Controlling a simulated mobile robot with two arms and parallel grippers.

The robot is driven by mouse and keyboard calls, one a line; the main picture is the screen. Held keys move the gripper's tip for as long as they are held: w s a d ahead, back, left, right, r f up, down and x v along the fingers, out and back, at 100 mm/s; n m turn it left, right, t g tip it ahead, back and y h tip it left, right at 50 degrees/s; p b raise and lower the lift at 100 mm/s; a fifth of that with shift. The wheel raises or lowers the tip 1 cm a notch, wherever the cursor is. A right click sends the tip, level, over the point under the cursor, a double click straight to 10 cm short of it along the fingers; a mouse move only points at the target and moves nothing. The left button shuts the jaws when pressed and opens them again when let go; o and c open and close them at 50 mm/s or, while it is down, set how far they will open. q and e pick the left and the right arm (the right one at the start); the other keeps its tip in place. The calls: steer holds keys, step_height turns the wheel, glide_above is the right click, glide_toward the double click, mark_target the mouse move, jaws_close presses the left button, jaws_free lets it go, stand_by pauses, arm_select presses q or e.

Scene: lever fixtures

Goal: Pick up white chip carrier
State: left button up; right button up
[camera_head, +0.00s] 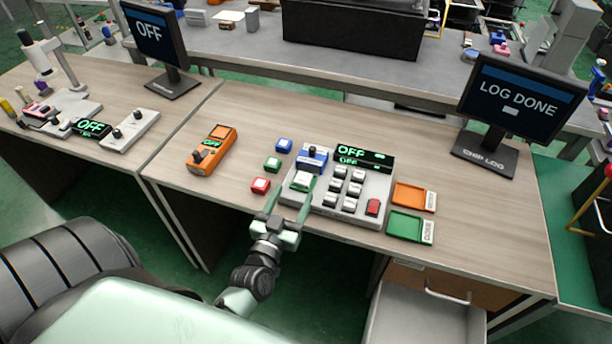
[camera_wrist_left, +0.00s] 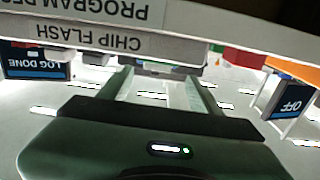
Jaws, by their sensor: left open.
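The white chip carrier (camera_head: 302,181) appears as a small pale block with a greenish tint at the front left corner of the grey programmer unit (camera_head: 345,219). My left gripper (camera_head: 292,188) is open, with its two fingers reaching toward the carrier, one to either side of it in the head view. I cannot tell whether they touch it. The left wrist view looks upside down along the open left gripper (camera_wrist_left: 160,78) toward the unit's front, labelled CHIP FLASH (camera_wrist_left: 90,40). The carrier is not clear there. My right gripper is not in view.
Blue (camera_head: 284,145), green (camera_head: 272,163) and red (camera_head: 261,186) blocks stand left of the unit. An orange device (camera_head: 211,149) lies farther left. Orange (camera_head: 414,197) and green (camera_head: 407,226) trays lie right. An open drawer (camera_head: 425,312) juts out below the table front.

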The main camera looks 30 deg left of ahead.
mark_target(301, 184)
arm_select(q)
steer(key=x, duration=0.4)
steer(key=shift+w+d+p, duration=0.15)
steer(key=shift+w+p, duration=0.2)
steer(key=shift+w, duration=0.2)
steer(key=shift+r, duration=0.1)
steer(key=c, duration=0.3)
jaws_close()
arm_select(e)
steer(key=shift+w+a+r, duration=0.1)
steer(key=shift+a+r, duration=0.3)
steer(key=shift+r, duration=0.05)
